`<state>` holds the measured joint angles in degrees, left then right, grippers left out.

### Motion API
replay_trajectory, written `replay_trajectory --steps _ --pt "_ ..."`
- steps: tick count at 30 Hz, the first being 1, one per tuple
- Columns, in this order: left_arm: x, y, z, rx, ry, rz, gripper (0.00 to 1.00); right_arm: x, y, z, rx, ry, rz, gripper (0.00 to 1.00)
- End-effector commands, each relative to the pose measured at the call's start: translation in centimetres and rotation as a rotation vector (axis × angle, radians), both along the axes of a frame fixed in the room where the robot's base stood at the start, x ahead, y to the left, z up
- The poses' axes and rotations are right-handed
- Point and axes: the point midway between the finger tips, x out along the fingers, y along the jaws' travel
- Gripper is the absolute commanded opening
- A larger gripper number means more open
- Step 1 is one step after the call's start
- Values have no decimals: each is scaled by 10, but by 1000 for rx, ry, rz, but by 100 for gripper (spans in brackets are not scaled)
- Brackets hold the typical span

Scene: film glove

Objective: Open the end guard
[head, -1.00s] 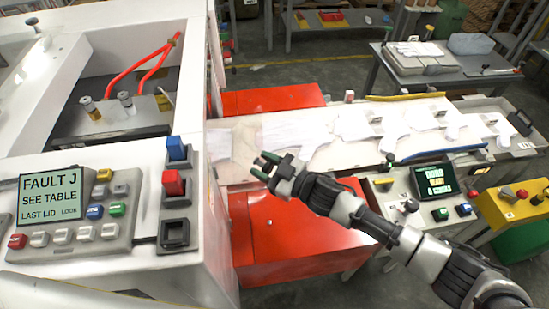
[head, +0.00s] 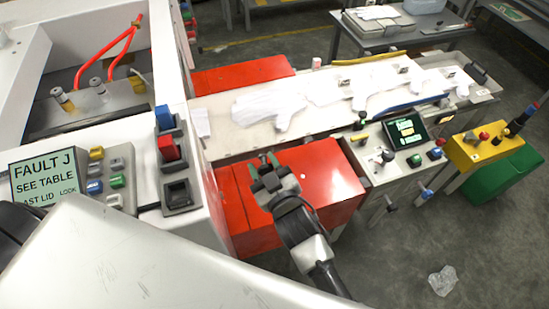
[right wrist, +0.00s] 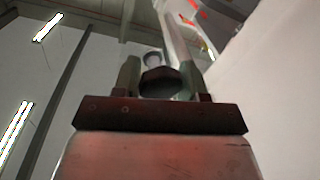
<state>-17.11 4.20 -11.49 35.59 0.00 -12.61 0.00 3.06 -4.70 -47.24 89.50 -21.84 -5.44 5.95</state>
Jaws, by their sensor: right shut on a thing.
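My right gripper (head: 268,166) is in front of the near end of the white conveyor, over the red box (head: 310,180). In the right wrist view its two fingers (right wrist: 160,80) are closed around a dark rounded part (right wrist: 160,83), like a knob or handle end. A pale upright bar (right wrist: 178,42) shows behind it. I cannot clearly make out the end guard's panel or tell whether this part belongs to it. My left gripper is not in view.
A control panel (head: 70,180) reading "FAULT J" and a red and blue switch block (head: 170,150) stand left. White glove shapes (head: 285,105) lie on the conveyor. A green-screen console (head: 400,135) is right. A large pale surface (head: 150,265) hides the bottom left.

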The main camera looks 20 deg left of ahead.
Motion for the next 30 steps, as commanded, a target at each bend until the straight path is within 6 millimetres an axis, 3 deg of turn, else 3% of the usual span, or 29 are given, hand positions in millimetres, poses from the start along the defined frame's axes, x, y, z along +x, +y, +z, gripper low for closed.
replay_trajectory --steps 10,26,27,30 --pt "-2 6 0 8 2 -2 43 -15 0 0 -4 -3 -3 0" --pt "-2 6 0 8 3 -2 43 -18 1 0 -3 -3 0 0" --pt "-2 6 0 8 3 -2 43 -18 1 0 -3 -3 0 47" --pt "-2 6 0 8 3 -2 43 -18 1 0 -2 -2 0 62"
